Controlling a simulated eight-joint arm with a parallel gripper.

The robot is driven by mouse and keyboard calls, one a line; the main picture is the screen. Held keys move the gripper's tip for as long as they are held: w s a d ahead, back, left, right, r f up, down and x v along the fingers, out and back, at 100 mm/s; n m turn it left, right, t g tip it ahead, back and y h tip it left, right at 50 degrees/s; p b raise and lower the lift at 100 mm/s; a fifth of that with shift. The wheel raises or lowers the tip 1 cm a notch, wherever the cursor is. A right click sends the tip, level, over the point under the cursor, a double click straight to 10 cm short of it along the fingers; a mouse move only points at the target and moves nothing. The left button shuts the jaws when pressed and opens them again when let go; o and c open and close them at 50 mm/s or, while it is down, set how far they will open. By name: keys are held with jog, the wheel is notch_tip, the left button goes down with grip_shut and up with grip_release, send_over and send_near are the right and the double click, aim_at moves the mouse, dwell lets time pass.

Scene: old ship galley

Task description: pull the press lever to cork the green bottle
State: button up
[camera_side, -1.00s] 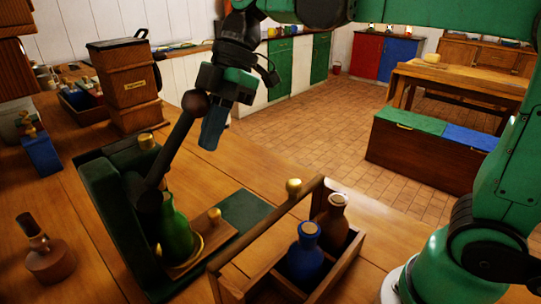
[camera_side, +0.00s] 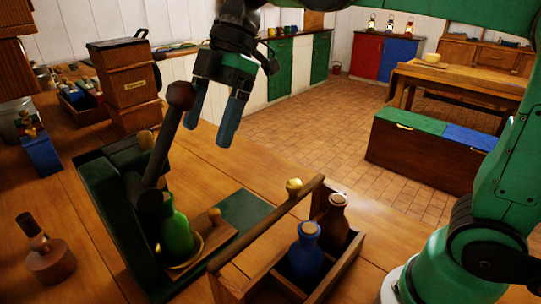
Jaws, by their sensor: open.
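The green bottle (camera_side: 176,232) stands upright on the base of the dark green press (camera_side: 108,198), inside a brass-coloured ring. The press lever (camera_side: 164,145) is a dark bar with a round brown knob (camera_side: 181,95) at its top; it leans up and to the right. I cannot make out the bottle's mouth clearly, as the lever's pivot is in front of it. My gripper (camera_side: 211,131) is open, its two blue fingers pointing down, spread beside the knob. The left finger is close to the knob; whether they touch, I cannot tell. Nothing is between the fingers.
A wooden carrier (camera_side: 232,285) with a blue bottle (camera_side: 305,255) and a brown bottle (camera_side: 333,222) stands right of the press. A brown stoppered flask (camera_side: 49,262) is at the front left. A wooden box (camera_side: 126,78) stands behind the press.

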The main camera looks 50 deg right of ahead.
jog(key=shift+r, duration=2.65)
jog(key=shift+f, duration=0.1)
notch_tip(320, 180, down, 8)
jog(key=shift+d, duration=0.35)
jog(key=shift+r, duration=0.25)
notch_tip(320, 180, up, 7)
notch_tip(320, 180, down, 9)
jog(key=d, duration=0.1)
jog(key=shift+d+r, duration=0.15)
jog(key=shift+r, duration=0.05)
